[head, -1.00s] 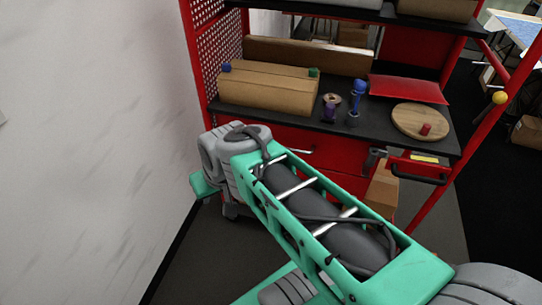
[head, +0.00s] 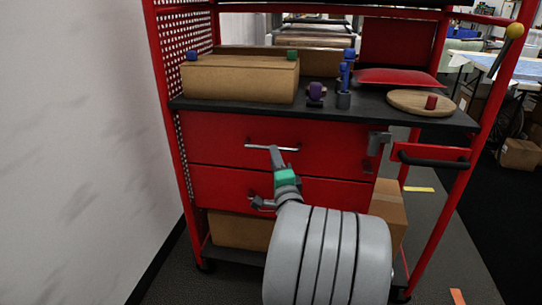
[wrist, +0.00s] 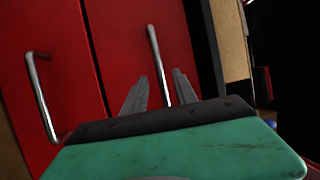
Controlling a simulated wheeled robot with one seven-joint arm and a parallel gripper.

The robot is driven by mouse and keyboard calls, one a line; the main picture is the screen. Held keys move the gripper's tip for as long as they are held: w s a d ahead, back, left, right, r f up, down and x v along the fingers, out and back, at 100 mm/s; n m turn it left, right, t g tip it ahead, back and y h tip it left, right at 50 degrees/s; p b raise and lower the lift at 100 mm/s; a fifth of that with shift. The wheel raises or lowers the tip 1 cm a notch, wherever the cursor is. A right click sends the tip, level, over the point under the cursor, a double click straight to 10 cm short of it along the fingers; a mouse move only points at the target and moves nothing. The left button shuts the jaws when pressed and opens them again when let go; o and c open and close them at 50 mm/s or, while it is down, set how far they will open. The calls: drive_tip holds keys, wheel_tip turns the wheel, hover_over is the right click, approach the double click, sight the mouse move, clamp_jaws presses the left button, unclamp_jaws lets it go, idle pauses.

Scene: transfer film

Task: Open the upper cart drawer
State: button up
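The upper drawer (head: 220,135) of the red cart has a red front and looks closed. Its silver bar handle (head: 258,146) runs across the front; it also shows in the wrist view (wrist: 154,48), where the picture is turned on its side. My gripper (head: 274,152) is at this handle. In the wrist view my gripper (wrist: 160,88) is open, with one grey finger on each side of the bar and gaps between them. Contact with the bar cannot be told. My gripper hides part of the handle in the head view.
The lower drawer (head: 225,188) is closed below, its handle (wrist: 40,95) clear in the wrist view. A black shelf (head: 370,112) above carries a cardboard box (head: 240,80), a round board (head: 410,101) and small items. A white wall (head: 80,150) stands left.

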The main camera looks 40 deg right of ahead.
drive_tip(key=x, duration=0.5)
drive_tip(key=shift+a, duration=0.1)
drive_tip(key=shift+c, duration=0.2)
clamp_jaws()
idle(1.0)
